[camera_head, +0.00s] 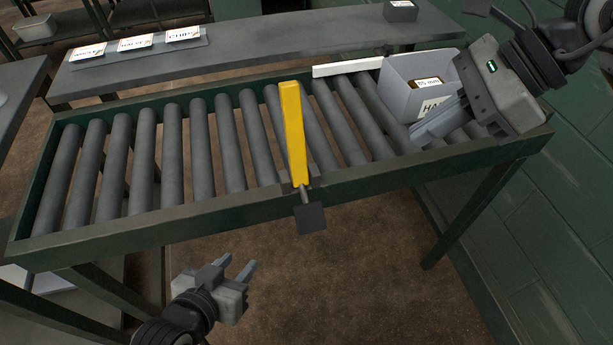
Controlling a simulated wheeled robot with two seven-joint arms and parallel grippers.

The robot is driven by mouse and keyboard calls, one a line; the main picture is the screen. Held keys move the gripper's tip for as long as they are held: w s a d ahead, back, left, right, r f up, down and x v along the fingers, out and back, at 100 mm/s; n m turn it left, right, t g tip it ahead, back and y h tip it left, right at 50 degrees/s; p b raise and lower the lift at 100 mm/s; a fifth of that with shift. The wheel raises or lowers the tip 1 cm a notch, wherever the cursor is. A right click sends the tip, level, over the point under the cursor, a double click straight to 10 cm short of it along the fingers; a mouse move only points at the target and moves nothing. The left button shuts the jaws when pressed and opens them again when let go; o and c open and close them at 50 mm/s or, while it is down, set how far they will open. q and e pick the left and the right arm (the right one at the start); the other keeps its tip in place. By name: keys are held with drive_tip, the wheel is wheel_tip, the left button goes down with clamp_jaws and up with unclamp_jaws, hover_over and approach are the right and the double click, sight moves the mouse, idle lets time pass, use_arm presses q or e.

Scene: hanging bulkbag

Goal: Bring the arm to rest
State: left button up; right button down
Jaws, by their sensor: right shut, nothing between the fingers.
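My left gripper (240,266) is in the lower left of the head view, in front of and below the roller conveyor (160,222). Its two fingers stand apart with nothing between them. My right gripper (424,135) comes in from the upper right. Its fingers are shut and empty, low over the rollers at the conveyor's right end, in front of a grey bin (400,88). I cannot tell whether they touch the bin or rollers.
A white strip (347,66) lies along the back rail. A grey bench (240,48) with several label cards is behind. A green wall (560,200) is at right.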

idle(0.4)
drive_tip(key=s+a+r+m+y, duration=0.3)
drive_tip(key=a+r+m+y, duration=0.2)
drive_tip(key=a+m+y, duration=0.75)
drive_tip(key=w+d+f+m+t+h, duration=0.3)
drive_tip(key=d+f+m+t+h, duration=0.5)
drive_tip(key=m, duration=0.8)
drive_tip(key=w+d+f+m+t+h, duration=0.4)
drive_tip(key=f+m+t, duration=0.55)
drive_tip(key=m, duration=0.55)
drive_tip(key=s+d+f+m+g+h, duration=0.1)
drive_tip(key=s+f+m+g+h, duration=0.3)
drive_tip(key=s+f+m+g, duration=0.3)
drive_tip(key=s+f, duration=0.4)
drive_tip(key=f, duration=0.4)
drive_tip(key=shift+s+f+m, duration=0.3)
drive_tip(key=shift+s+m, duration=0.05)
